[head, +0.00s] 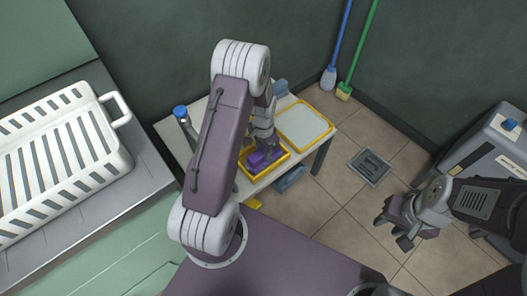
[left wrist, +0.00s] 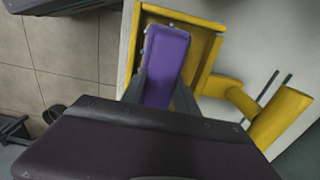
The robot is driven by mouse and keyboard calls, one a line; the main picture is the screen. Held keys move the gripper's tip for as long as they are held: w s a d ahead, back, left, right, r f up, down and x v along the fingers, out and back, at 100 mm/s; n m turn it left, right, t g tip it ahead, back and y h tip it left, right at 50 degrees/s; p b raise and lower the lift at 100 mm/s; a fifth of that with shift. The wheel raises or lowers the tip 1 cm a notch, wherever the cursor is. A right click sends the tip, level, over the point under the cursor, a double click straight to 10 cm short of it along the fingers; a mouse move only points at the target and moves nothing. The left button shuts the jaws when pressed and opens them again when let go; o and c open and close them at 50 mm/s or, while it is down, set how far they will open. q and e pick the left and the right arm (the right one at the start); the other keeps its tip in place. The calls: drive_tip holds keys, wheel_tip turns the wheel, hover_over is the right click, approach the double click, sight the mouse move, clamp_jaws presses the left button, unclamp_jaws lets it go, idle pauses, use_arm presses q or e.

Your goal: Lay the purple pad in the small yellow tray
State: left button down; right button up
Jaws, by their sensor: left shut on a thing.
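The purple pad (head: 262,159) is at the small yellow tray (head: 284,161) on the white table. In the left wrist view the pad (left wrist: 166,58) lies lengthwise over the inside of the yellow tray (left wrist: 207,52). My left gripper (left wrist: 158,92) is shut on the pad's near end, a finger on each side. In the head view my left gripper (head: 265,146) comes down over the tray, and my arm hides part of both. I cannot tell whether the pad touches the tray floor. My right gripper (head: 394,226) hangs over the floor at the right, empty, its fingers apart.
A larger yellow-rimmed tray (head: 304,124) with a pale inside lies beside the small one. A blue-capped bottle (head: 181,112) stands at the table's left. A white slatted basket (head: 60,150) sits on the left counter. A grey machine (head: 490,150) stands at the right.

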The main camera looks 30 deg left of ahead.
use_arm(q)
drive_tip(key=c, duration=0.9)
unclamp_jaws()
wheel_tip(320, 180, up, 12)
drive_tip(key=p, duration=0.6)
drive_tip(key=s+d+r+n, duration=0.1)
drive_tip(key=s+d+r, duration=0.1)
drive_tip(key=s, duration=0.2)
drive_tip(key=s+d+r+n, duration=0.2)
drive_tip(key=s+d+r, duration=0.1)
drive_tip(key=s, duration=0.1)
drive_tip(key=s+d+r+n+t, duration=0.1)
drive_tip(key=s+d+r, duration=0.1)
drive_tip(key=s, duration=0.2)
drive_tip(key=shift+s+d+r+n+b, duration=0.2)
drive_tip(key=shift+s+d+n+b, duration=0.1)
drive_tip(key=shift+s+n, duration=0.1)
